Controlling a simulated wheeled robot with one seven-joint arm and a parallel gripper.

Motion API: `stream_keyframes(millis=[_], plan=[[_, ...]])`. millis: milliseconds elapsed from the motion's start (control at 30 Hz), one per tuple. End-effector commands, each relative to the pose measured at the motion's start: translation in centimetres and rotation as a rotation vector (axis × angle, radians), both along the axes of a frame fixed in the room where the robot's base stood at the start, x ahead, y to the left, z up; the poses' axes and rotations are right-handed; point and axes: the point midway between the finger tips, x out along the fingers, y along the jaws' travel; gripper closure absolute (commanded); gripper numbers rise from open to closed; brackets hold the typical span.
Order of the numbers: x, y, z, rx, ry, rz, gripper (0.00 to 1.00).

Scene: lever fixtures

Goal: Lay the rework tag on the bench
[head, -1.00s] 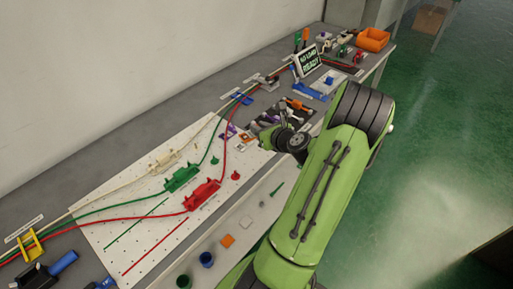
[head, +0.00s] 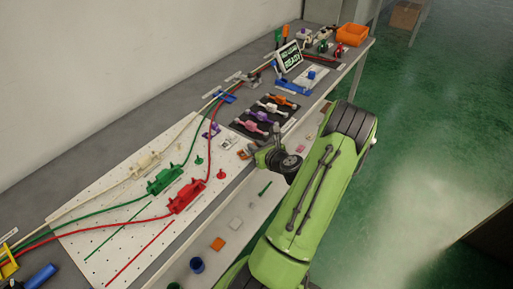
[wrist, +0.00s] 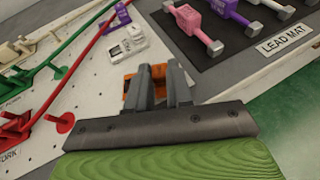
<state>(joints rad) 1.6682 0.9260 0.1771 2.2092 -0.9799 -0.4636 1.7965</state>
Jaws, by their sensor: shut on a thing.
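My gripper (wrist: 160,76) is shut on a small orange tag (wrist: 158,71), which I take to be the rework tag; its lettering cannot be read. Orange shows between the fingers and beside the left one in the wrist view. In the head view the orange tag (head: 243,154) is at the right edge of the white pegboard, beside my gripper, whose fingertips are mostly hidden there. I cannot tell whether the tag touches the surface. The grey bench (head: 110,118) runs along the wall under the pegboard.
The dark lead mat (wrist: 210,65) with pink and purple levers is to the right. A red peg (wrist: 62,123) stands at left. Red and green cables cross the pegboard (head: 120,200).

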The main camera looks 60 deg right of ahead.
Motion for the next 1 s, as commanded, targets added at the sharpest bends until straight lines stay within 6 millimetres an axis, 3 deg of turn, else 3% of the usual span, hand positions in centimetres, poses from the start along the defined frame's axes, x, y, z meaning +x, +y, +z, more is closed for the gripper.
stream_keyframes(millis=[33,67,200,533,1000], plan=[[0.0,0.0,-0.3,0.000,0.001,0.000,1.00],[0.0,0.0,-0.2,0.000,0.001,0.000,0.75],[0.0,0.0,-0.2,0.000,0.000,0.000,0.54],[-0.2,0.1,0.4,0.001,0.001,-0.001,0.54],[-8.9,4.8,4.4,0.002,0.002,-0.004,0.54]])
